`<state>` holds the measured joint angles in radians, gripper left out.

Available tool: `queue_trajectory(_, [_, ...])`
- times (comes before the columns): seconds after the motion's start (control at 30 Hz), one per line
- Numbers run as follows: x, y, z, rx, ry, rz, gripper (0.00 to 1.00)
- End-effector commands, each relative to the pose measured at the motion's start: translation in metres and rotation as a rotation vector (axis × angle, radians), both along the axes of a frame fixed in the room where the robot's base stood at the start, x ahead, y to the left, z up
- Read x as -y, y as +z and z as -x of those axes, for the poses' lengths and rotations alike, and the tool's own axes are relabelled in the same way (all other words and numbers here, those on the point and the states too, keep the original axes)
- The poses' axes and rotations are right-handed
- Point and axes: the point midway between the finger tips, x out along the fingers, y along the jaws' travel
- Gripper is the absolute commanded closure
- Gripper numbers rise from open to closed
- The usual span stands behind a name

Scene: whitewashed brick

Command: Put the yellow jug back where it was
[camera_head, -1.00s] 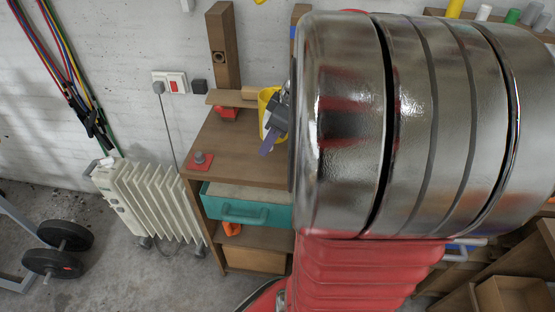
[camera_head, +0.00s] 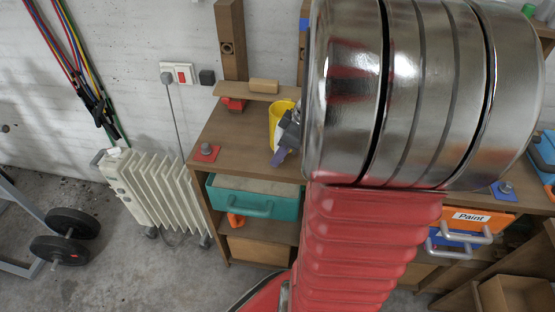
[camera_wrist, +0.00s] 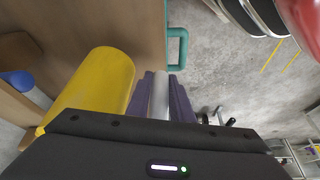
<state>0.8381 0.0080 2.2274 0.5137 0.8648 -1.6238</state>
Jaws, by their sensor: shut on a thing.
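The yellow jug (camera_head: 283,112) is at the right end of the wooden bench top (camera_head: 232,135), partly hidden by my arm. My gripper (camera_head: 284,150) with purple fingertips is at the jug's near side. In the wrist view the jug (camera_wrist: 97,88) is large on the left, beside my purple fingers (camera_wrist: 161,98). My gripper is shut on the jug. A pale bar shows between the fingers; I cannot tell whether it is the handle. I cannot tell whether the jug's base touches the bench top.
A small raised shelf (camera_head: 240,92) stands at the back of the bench with a wooden block (camera_head: 264,85) on it. A red base with a grey knob (camera_head: 205,151) sits at the left front. A teal drawer (camera_head: 252,198) is below. A white radiator (camera_head: 155,190) stands left.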

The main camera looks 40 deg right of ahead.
Motion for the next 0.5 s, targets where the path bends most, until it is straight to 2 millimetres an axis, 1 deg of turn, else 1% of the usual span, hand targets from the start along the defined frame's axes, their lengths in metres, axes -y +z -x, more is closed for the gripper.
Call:
queue_trajectory(0.33, [0.000, -0.002, 0.000, 0.001, 0.001, 0.001, 1.00])
queue_trajectory(0.43, [0.000, -0.012, 0.000, -0.001, 0.000, 0.000, 1.00])
queue_trajectory(0.5, [0.000, -0.022, 0.000, -0.002, 0.000, -0.002, 1.00])
